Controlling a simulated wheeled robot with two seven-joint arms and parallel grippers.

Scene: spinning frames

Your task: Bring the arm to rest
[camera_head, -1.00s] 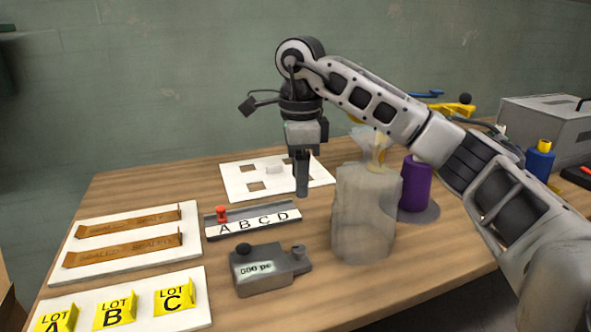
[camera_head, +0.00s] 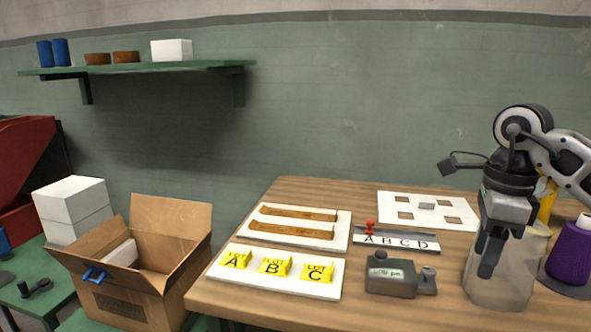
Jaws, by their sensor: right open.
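My right arm comes in from the right edge, and its gripper (camera_head: 488,262) points down over the table's right part. It is in front of a cloudy grey container (camera_head: 510,278), which it partly covers. The fingers are seen nearly edge-on, and nothing shows held between them. My left gripper is not in view. The wooden table (camera_head: 335,190) stands under the arm.
A grey device (camera_head: 392,276), an ABCD strip (camera_head: 397,241), a white board with square holes (camera_head: 428,207) and yellow lot markers (camera_head: 275,266) lie left of the gripper. A purple spool (camera_head: 571,252) stands right. An open cardboard box (camera_head: 120,292) is at lower left.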

